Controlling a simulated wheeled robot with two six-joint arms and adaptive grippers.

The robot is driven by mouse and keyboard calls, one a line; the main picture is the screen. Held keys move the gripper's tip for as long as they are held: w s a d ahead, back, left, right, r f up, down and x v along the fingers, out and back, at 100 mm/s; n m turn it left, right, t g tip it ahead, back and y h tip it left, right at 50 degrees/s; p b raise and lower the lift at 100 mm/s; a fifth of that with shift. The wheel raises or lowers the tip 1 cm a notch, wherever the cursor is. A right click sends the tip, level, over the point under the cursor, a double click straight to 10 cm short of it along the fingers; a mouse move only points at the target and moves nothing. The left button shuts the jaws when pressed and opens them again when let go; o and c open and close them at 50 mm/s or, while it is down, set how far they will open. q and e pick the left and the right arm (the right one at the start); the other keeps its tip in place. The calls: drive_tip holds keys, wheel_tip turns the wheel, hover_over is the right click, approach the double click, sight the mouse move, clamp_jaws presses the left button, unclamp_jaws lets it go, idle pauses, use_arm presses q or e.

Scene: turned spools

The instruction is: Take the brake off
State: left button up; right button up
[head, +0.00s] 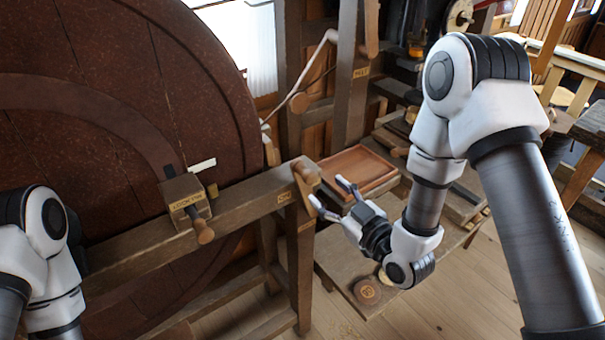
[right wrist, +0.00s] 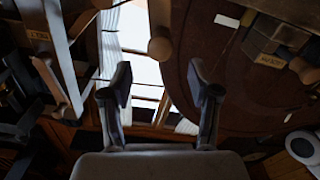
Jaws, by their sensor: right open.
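A large dark brown wheel (head: 130,110) fills the left of the head view. A wooden beam (head: 245,210) runs in front of it. At the beam's right end is a short wooden lever (head: 302,173) beside a label reading "ON" (head: 284,197); I take it for the brake. A labelled wooden block (head: 185,198) with a round-ended peg (head: 203,233) sits further left on the beam. My right gripper (head: 330,194) is open and empty, just right of the lever and apart from it. Its open fingers show in the right wrist view (right wrist: 160,88). My left gripper is out of view.
A shallow wooden tray (head: 352,172) lies behind my right gripper. A round wooden disc (head: 367,291) lies on a low board below. An upright post (head: 352,90) with a label stands behind the beam's end. Cluttered benches stand at the far right.

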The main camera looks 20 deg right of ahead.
sight(314, 180)
drive_tip(key=x, duration=0.1)
drive_tip(key=p+x, duration=0.1)
drive_tip(key=x, duration=0.1)
drive_tip(key=shift+w+d, duration=0.2)
drive_tip(key=shift+w, duration=0.1)
drive_tip(key=w+a+p, duration=0.1)
drive_tip(key=w+a, duration=0.1)
drive_tip(key=w, duration=0.1)
drive_tip(key=shift+a, duration=0.2)
drive_tip(key=shift+d+f, duration=0.15)
drive_tip(key=shift+d, duration=0.25)
drive_tip(key=shift+c, duration=0.7)
clamp_jaws()
